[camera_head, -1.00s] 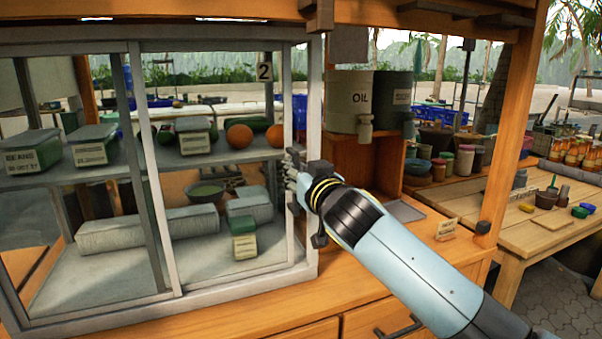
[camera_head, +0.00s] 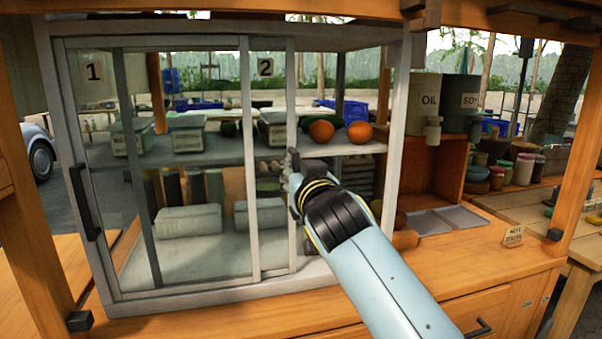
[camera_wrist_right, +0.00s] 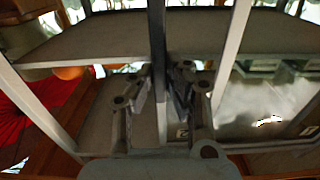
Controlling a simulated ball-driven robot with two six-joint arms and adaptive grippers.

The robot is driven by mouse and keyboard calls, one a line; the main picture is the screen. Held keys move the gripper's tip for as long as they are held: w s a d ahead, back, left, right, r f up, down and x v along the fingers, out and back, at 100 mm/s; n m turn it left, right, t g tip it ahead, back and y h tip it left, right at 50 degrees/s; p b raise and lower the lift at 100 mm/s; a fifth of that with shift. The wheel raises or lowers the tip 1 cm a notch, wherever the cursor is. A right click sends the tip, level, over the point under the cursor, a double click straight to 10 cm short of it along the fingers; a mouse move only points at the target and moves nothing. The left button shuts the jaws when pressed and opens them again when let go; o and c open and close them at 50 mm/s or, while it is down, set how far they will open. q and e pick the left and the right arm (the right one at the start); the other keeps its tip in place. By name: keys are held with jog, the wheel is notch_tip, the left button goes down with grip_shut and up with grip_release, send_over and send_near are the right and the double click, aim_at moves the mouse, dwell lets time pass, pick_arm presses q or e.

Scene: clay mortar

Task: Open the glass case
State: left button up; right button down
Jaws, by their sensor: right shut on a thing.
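The glass case (camera_head: 345,160) stands on the wooden counter, with a grey frame and two sliding glass panels. Panel 1 (camera_head: 93,72), with a dark handle (camera_head: 86,200), covers the left part. Panel 2 (camera_head: 265,67) lies largely behind panel 1. The right part of the front is uncovered, with two oranges (camera_head: 321,131) on the shelf there. My right gripper (camera_head: 291,170) is at the right edge of panel 2. In the right wrist view its fingers (camera_wrist_right: 168,78) close on a dark upright handle at that edge; the exact contact is partly hidden. My left gripper is not in view.
Scale-like green boxes (camera_head: 201,134) stand on the case shelf and grey rolls (camera_head: 188,220) lie below. Right of the case are an oil container (camera_head: 428,100), grey trays (camera_head: 447,220) and a small sign (camera_head: 513,235). A wooden post (camera_head: 575,130) stands at the right.

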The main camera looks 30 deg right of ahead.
jog(key=c, duration=1.3)
grip_release()
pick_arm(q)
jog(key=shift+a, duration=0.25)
pick_arm(e)
jog(key=v, duration=0.7)
jog(key=shift+s, duration=0.25)
jog(key=shift+f, duration=0.1)
